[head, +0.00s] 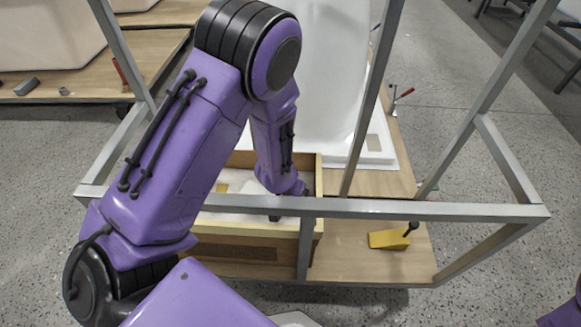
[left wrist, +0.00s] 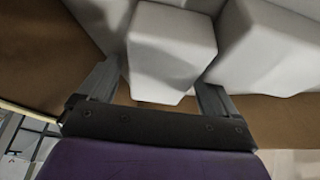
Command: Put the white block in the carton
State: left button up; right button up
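The carton (head: 250,229) is an open tan box on the wooden board, partly hidden behind a grey frame bar and my left arm. White pieces show inside it. My left gripper reaches down into the carton; its fingers are mostly hidden in the head view. In the left wrist view the left gripper (left wrist: 160,88) has its fingers apart on either side of a white block (left wrist: 172,48). Firm contact on both sides is not visible. Another white block (left wrist: 270,50) lies just right of it. Brown carton surface (left wrist: 262,118) shows around them. My right gripper is not in view.
A grey metal frame (head: 420,209) crosses in front of and beside the carton. A white bathtub shell (head: 325,75) stands behind it. A yellow wedge-like piece (head: 389,239) lies on the board at right. A red-handled clamp (head: 395,97) is farther back.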

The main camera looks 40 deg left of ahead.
pick_arm(q)
jog(key=p+v, duration=0.3)
jog(key=v, duration=0.4)
jog(key=shift+w+a, duration=0.1)
jog(key=shift+w, duration=0.05)
jog(key=shift+s+r, duration=0.25)
jog(key=shift+r, duration=0.2)
